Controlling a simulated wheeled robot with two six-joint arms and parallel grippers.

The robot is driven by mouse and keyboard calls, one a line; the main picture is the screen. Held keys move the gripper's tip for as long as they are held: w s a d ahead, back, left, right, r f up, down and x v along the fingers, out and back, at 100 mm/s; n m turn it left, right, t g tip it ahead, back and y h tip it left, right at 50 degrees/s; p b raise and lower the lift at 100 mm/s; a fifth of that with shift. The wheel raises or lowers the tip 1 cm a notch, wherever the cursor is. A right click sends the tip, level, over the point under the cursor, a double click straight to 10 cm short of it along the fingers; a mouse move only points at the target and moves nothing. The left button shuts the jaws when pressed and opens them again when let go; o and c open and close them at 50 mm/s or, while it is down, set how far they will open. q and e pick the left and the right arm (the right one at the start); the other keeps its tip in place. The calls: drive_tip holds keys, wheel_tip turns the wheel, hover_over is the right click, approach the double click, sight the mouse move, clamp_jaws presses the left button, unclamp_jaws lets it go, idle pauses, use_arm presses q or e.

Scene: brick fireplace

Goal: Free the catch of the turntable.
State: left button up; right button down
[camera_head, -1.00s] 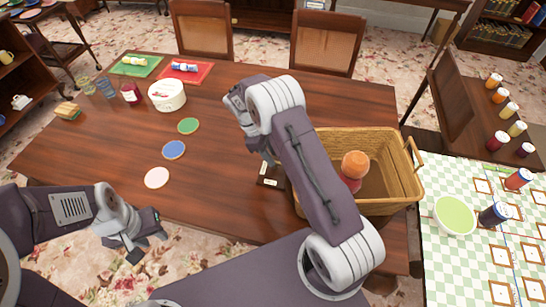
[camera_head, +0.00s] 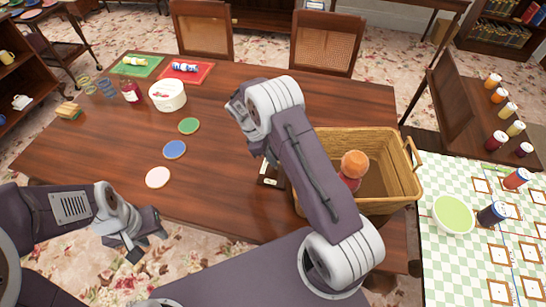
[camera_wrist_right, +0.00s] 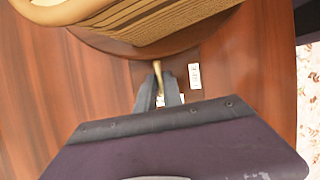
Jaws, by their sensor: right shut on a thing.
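The turntable is a round brown wooden disc (camera_wrist_right: 140,50), seen in the right wrist view beneath the wicker basket (camera_wrist_right: 150,22). The basket also shows in the head view (camera_head: 395,195). The catch (camera_wrist_right: 158,78) is a thin brass lever projecting from under the disc's near edge. My right gripper (camera_wrist_right: 160,88) is shut on the catch, one finger on each side. In the head view, my right forearm hides its fingertips. My left gripper (camera_head: 146,250) is open and empty beyond the table's near edge, over the floral carpet.
Small labelled plates lie beside the catch, one white label (camera_wrist_right: 194,76) at its right. The basket holds an orange-topped red item (camera_head: 354,165). Coasters, a white tub (camera_head: 167,97) and a red bottle (camera_head: 131,92) stand left. The table's middle is clear.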

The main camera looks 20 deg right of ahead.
drive_tip(key=n+p, duration=0.1)
drive_tip(key=n, duration=0.1)
drive_tip(key=n+t+p, duration=0.1)
drive_tip(key=n, duration=0.1)
drive_tip(key=shift+s+r+t+h, duration=0.15)
drive_tip(key=shift+r+t+h, duration=0.05)
drive_tip(key=shift+t+h, duration=0.1)
drive_tip(key=shift+n+t+p, duration=0.3)
drive_tip(key=shift+n+p, duration=0.05)
drive_tip(key=shift+n, duration=0.55)
drive_tip(key=shift+s+f+n+t, duration=0.15)
drive_tip(key=shift+n+t, duration=0.25)
drive_tip(key=shift+n, duration=0.6)
drive_tip(key=n+t+b, duration=0.1)
drive_tip(key=n, duration=0.1)
drive_tip(key=shift+s+n, duration=0.1)
drive_tip(key=shift+n, duration=0.2)
drive_tip(key=n+t+b, duration=0.1)
drive_tip(key=n, duration=0.2)
drive_tip(key=shift+b, duration=0.35)
drive_tip(key=shift+s+n+y, duration=0.1)
drive_tip(key=shift+n+y, duration=0.2)
drive_tip(key=shift+y, duration=0.1)
drive_tip(key=c, duration=1.5)
unclamp_jaws()
